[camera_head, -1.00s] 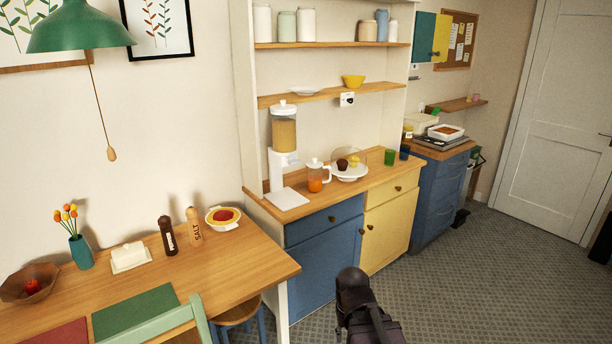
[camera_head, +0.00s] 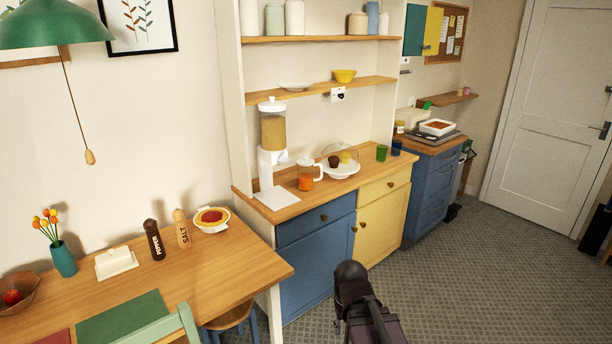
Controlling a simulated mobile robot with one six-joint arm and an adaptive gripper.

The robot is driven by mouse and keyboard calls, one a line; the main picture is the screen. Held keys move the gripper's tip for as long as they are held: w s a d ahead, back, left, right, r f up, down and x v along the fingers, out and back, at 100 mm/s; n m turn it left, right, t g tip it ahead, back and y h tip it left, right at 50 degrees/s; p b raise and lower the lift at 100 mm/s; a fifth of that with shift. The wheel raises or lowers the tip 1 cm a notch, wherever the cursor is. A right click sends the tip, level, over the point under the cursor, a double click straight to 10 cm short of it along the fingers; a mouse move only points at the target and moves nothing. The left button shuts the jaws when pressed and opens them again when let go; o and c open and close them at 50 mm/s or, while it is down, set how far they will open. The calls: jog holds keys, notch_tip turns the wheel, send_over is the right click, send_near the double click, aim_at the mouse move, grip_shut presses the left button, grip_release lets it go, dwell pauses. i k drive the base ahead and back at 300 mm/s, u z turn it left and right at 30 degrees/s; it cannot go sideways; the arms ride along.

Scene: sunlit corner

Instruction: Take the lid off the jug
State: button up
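The jug (camera_head: 306,182) is a small clear jug with orange liquid in its lower part and a pale handle on its right. It stands upright on the wooden counter (camera_head: 345,196) of the blue and yellow cabinet. A pale lid (camera_head: 306,161) seems to sit on its top, small and hard to make out. A dark part of my arm shows at the bottom centre, well short of the counter. No gripper fingers can be seen.
A white cereal dispenser (camera_head: 272,150) stands left of the jug. A white plate (camera_head: 342,171) with food under a clear dome is close on its right, then a green cup (camera_head: 382,153). A dining table (camera_head: 225,268) is at left. Grey floor (camera_head: 440,285) is open at right.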

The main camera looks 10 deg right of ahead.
aim_at(305, 162)
jog(key=u, duration=0.15)
jog(key=i, duration=1.95)
jog(key=z, duration=0.25)
